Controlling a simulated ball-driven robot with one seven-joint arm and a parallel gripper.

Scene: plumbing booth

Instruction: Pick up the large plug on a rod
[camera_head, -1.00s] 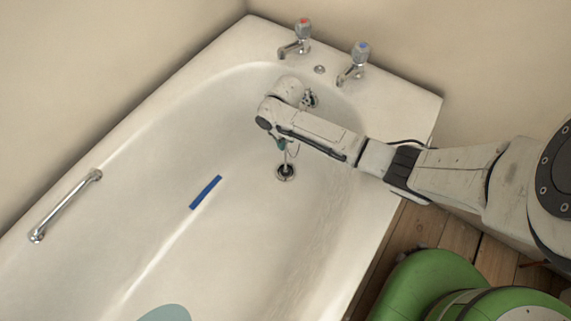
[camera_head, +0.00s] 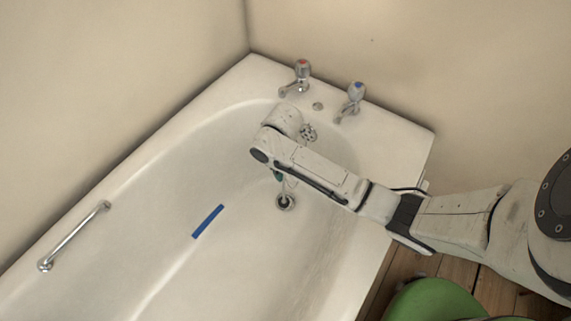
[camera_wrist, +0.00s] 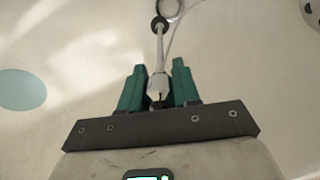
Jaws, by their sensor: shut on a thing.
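The plug on a rod shows in the wrist view as a pale rod (camera_wrist: 160,52) with a dark end (camera_wrist: 158,24) near the drain's metal ring (camera_wrist: 169,8). My gripper (camera_wrist: 159,84) has teal fingers shut on the rod's near end. In the head view, my gripper (camera_head: 279,176) is mostly hidden under my wrist, just above the drain (camera_head: 286,203). The rod shows only as a thin line there. I cannot tell whether the dark end is clear of the drain.
The white bathtub (camera_head: 120,255) surrounds my gripper. A blue strip (camera_head: 208,221) lies on the tub floor. A metal grab bar (camera_head: 75,236) is at left.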

